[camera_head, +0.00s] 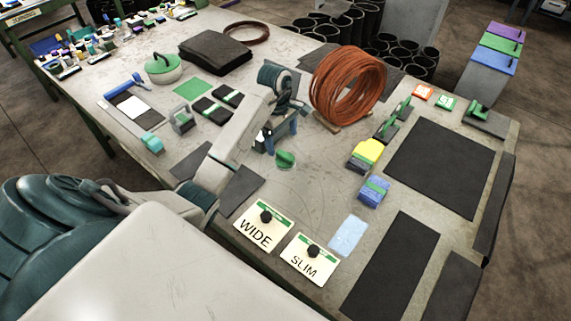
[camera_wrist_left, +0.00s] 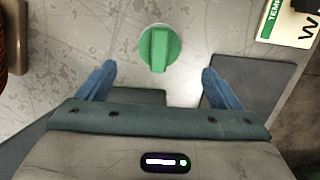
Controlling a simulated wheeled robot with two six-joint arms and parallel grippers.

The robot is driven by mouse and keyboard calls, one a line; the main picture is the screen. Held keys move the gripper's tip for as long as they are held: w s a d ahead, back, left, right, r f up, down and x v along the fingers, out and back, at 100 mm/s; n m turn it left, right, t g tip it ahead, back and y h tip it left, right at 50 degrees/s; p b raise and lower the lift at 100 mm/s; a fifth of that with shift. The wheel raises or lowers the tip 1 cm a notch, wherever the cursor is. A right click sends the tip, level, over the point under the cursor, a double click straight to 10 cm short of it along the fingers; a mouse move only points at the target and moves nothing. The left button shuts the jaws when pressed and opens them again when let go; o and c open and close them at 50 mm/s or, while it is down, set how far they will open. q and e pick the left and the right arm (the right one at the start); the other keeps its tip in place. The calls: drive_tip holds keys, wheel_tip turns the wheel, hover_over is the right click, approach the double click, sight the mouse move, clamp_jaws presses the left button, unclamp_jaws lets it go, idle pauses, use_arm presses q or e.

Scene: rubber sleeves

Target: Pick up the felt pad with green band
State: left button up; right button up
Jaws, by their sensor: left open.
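Two small dark pads with green and pale bands lie side by side left of my left arm: one (camera_head: 231,95) behind, the other (camera_head: 208,108) in front. A blue block with a green band (camera_head: 374,191) stands right of centre. I cannot tell for sure which of these is the named felt pad. My left gripper (camera_head: 281,137) is open and empty above the table, pointing down. In the left wrist view its fingers (camera_wrist_left: 158,72) are spread apart, with a round green knob (camera_wrist_left: 159,49) just ahead of them. My right gripper is not in view.
The green knob (camera_head: 286,159) is on the table near my fingers. An orange coil (camera_head: 347,86) stands behind, to the right. A yellow-topped block (camera_head: 367,153), WIDE sign (camera_head: 256,236) and SLIM sign (camera_head: 303,269) are nearby. Flat dark mats (camera_head: 440,167) lie at right.

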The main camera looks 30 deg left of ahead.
sight(285, 154)
use_arm(q)
drive_tip(key=f+b, duration=0.2)
drive_tip(key=f, duration=0.1)
drive_tip(key=shift+d+f, duration=0.15)
drive_tip(key=shift+d, duration=0.05)
drive_tip(key=shift+d+f+b, duration=0.1)
drive_tip(key=shift+f+b, duration=0.35)
drive_tip(key=shift+b, duration=0.05)
drive_tip(key=f+p, duration=0.1)
drive_tip(key=f, duration=0.1)
drive_tip(key=shift+d+f+p, duration=0.3)
drive_tip(key=shift+f+p, duration=0.05)
drive_tip(key=shift+f, duration=0.3)
drive_tip(key=c, duration=0.9)
drive_tip(key=shift+c, duration=0.8)
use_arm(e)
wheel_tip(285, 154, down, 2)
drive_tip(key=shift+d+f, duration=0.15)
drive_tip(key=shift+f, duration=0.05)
